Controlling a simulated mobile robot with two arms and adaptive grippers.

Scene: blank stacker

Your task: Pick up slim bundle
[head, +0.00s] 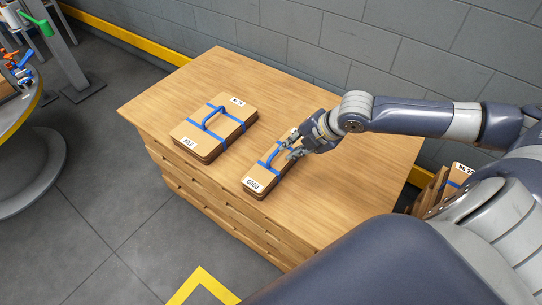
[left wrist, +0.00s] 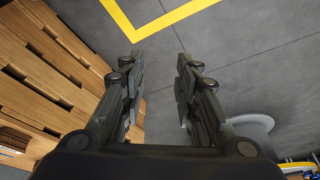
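The slim bundle (head: 264,182) is a narrow stack of tan boards with blue straps, a blue handle and a white label. It lies flat on the wooden stand (head: 330,207), near its front edge. My right gripper (head: 287,150) is at its handle, with its fingers apart on either side of the blue strap. Contact cannot be told, and the hand hides the bundle's far end. A wider bundle (head: 191,130), also blue-strapped with a raised handle, lies to the left. My left gripper (left wrist: 160,65) is open and empty above the floor, outside the head view.
A grey block wall (head: 300,38) with a yellow strip runs behind the stand. More strapped boards (head: 457,180) stand at the right, partly behind my arm. A round grey table base (head: 30,165) stands at the left. The floor (head: 110,185) between is clear.

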